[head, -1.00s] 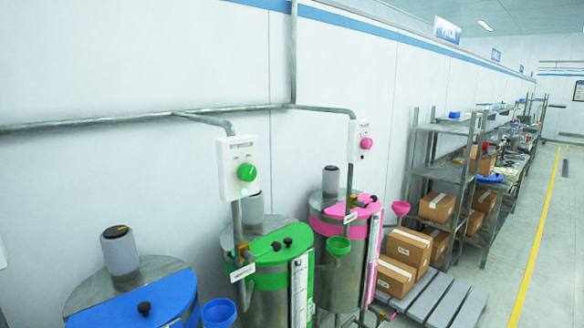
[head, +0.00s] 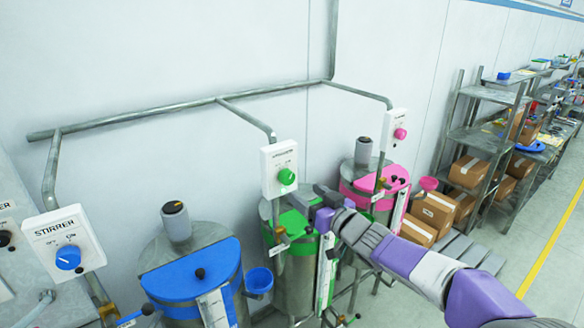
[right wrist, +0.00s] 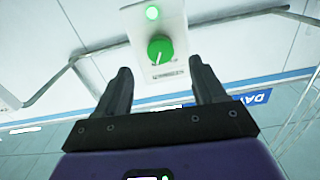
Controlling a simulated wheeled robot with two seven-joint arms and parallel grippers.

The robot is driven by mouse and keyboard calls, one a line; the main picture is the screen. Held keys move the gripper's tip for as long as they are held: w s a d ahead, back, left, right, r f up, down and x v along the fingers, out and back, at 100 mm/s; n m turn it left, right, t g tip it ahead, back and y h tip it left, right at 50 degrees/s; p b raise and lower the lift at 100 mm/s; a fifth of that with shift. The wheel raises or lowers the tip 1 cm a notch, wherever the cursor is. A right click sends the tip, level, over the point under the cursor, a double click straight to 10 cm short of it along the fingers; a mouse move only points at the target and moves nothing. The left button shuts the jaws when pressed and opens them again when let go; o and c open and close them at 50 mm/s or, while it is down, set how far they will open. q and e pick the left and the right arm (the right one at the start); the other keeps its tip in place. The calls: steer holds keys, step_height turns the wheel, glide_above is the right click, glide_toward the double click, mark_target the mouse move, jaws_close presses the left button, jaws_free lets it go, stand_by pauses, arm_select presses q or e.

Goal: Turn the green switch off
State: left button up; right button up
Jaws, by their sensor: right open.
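The green switch is a round green knob (head: 287,176) on a white wall box (head: 270,160) above the green-lidded drum. My left gripper is out of view.
A blue STIRRER knob (head: 68,257) is at the left and a pink knob (head: 400,133) at the right. Drums with blue (head: 190,276), green and pink (head: 378,182) lids stand below. Metal pipes (head: 180,108) run along the wall. Boxes (head: 433,212) and shelves are at the right.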

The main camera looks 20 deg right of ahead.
mark_target(290, 180)
steer(key=shift+p+x, duration=0.65)
steer(key=shift+x, duration=3.15)
steer(key=shift+r, duration=0.1)
steer(key=shift+c, duration=0.5)
steer(key=c, duration=1)
